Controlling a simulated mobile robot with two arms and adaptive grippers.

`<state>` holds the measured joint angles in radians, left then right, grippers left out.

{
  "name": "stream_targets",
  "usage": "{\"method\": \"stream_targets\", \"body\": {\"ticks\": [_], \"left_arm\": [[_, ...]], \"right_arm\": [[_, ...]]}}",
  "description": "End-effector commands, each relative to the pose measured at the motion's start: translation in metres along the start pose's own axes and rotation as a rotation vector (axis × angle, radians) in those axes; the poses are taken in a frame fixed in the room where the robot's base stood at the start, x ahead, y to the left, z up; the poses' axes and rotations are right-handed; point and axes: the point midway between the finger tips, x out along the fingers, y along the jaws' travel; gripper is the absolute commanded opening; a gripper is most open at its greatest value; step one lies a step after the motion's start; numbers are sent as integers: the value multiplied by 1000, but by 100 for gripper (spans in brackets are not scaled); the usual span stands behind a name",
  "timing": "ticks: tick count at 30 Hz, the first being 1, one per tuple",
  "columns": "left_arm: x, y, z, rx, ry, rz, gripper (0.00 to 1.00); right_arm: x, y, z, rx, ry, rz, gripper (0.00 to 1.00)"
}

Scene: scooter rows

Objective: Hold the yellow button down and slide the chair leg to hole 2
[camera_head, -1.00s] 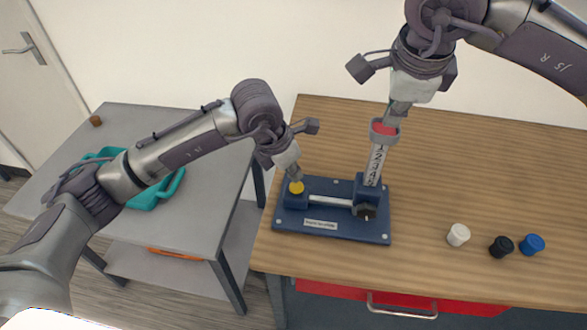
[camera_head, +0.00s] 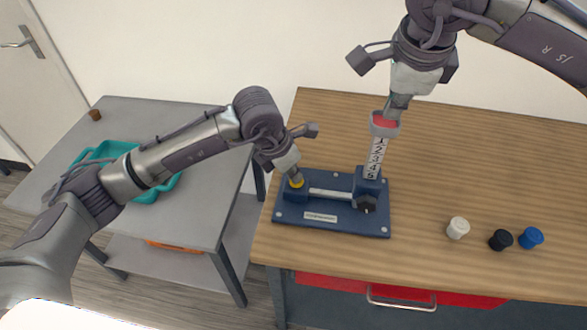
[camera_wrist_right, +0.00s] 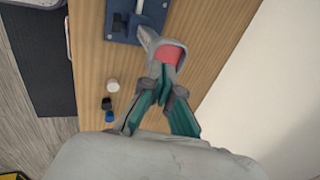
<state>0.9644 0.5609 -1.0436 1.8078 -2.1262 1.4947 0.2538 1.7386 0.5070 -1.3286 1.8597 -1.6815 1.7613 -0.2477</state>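The blue base (camera_head: 345,222) of the chair-leg rig lies on the wooden table. The yellow button (camera_head: 296,184) is at its left end. My left gripper (camera_head: 295,177) is shut, its tip over the button and seemingly touching it; it hides part of the button. The chair leg (camera_head: 376,158) stands in the blue socket at the right of the base, leaning slightly right, with numbers 1 to 5 showing above the socket. My right gripper (camera_head: 392,111) is at its grey cap with a red top.
A white cap (camera_head: 458,228), a black cap (camera_head: 501,240) and a blue cap (camera_head: 531,238) stand right of the base. A grey side table (camera_head: 190,220) at left holds a teal tray (camera_head: 148,196) and a small brown block (camera_head: 95,115). The table behind the rig is clear.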

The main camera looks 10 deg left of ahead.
Motion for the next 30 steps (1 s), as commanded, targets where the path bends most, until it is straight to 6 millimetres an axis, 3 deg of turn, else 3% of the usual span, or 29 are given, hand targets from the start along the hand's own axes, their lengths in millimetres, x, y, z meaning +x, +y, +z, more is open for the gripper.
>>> {"method": "stream_targets", "body": {"ticks": [13, 30], "left_arm": [[5, 0, -2, -1, 3, 0, 0], [6, 0, -3, -1, 4, -1, 0]], "right_arm": [[1, 0, 0, 0, 0, 0, 0], [23, 8, 0, 0, 1, 0, 0]]}}
